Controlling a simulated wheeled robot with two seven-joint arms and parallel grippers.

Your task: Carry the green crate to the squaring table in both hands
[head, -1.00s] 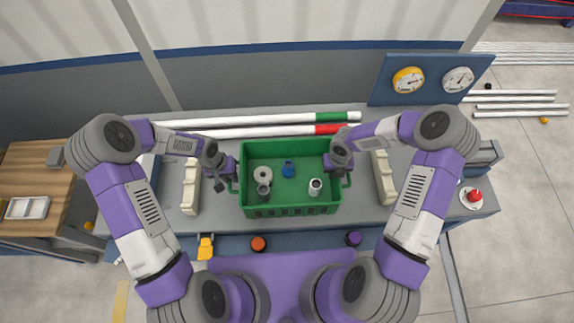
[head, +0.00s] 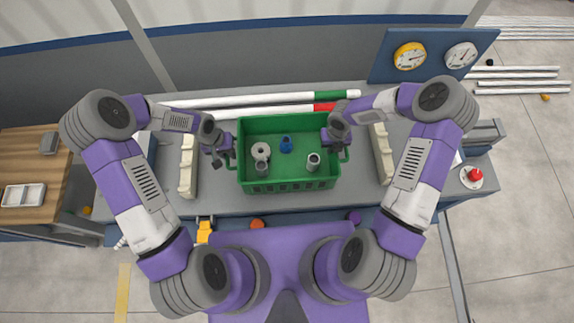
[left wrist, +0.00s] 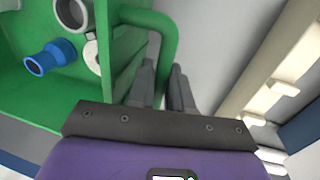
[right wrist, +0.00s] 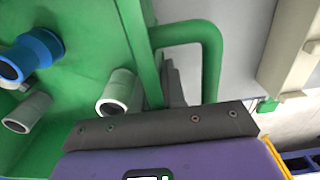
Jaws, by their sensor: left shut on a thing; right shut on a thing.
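The green crate (head: 290,186) is over the grey bench, level as far as I can tell. It holds a blue fitting (head: 286,146), a pale ring-like fitting (head: 260,151) and grey tube pieces (head: 313,162). My left gripper (head: 228,158) is shut on the crate's left handle, which shows in the left wrist view (left wrist: 167,38). My right gripper (head: 342,150) is shut on its right handle, seen in the right wrist view (right wrist: 214,62). I cannot tell whether the crate's underside touches the bench. No surface is clearly identifiable as the squaring table.
Cream blocks stand left (head: 187,166) and right (head: 381,153) of the crate on the grey bench (head: 215,203). Long white pipes (head: 240,113) lie close behind it. Gauges (head: 409,56) stand back right, a red button (head: 475,174) at right. A wooden table (head: 30,150) stands left.

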